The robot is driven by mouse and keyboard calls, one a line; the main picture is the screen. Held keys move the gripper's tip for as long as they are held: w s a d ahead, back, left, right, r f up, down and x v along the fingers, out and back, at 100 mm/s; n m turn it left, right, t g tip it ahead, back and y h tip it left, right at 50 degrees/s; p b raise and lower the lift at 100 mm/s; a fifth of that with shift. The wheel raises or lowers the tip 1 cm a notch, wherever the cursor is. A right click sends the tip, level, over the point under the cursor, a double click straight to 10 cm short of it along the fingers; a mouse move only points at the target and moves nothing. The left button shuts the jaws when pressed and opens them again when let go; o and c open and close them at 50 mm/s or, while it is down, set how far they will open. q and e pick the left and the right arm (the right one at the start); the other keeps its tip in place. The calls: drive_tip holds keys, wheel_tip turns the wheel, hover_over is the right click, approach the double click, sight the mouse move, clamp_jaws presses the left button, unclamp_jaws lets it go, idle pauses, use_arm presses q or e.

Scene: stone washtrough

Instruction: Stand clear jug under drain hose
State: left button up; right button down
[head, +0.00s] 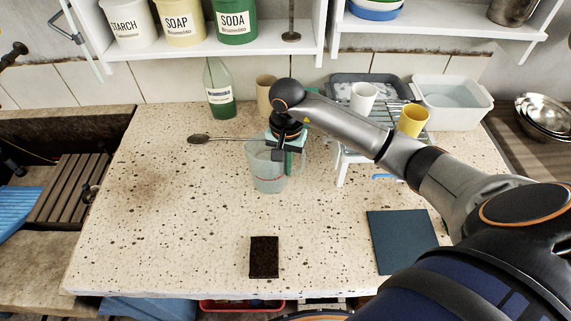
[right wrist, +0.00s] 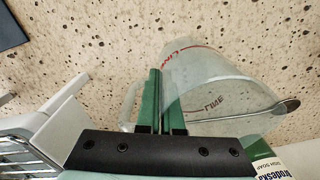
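The clear jug (head: 267,172), with a red line and a side handle, is upright at the middle of the speckled stone top. Whether its base touches the stone I cannot tell. My right gripper (head: 287,155) is at the jug's right, handle side. In the right wrist view its green fingers (right wrist: 160,102) are close together with a thin gap, at the wall of the jug (right wrist: 215,85) beside the handle (right wrist: 130,100). My left gripper is not in view. I cannot make out a drain hose.
A green bottle (head: 219,90) and a beige cup (head: 265,94) stand behind. A rack with a yellow cup (head: 413,121) is at right. A dark sponge (head: 264,257) and blue mat (head: 402,242) lie in front. The left stone top is clear.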

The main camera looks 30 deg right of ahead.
drive_tip(key=c, duration=1.1)
unclamp_jaws()
drive_tip(key=shift+f, duration=0.1)
